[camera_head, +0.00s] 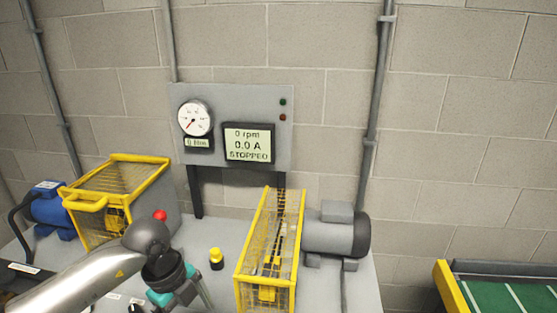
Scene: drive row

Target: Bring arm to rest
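My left arm (95,275) comes in from the lower left and reaches over the grey bench. Its gripper (198,296) points down and to the right, near the front of the bench. The fingertips are small and partly cut off by the lower edge, so I cannot tell whether they are open or shut. No object is visible in them. My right arm and gripper are out of the picture.
Yellow mesh guards stand left (125,180) and right (270,250) of the gripper. A grey motor (335,233), a blue motor (48,208), a red knob (160,215) and a small yellow-capped item (216,258) are close by. The panel display (248,143) reads STOPPED.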

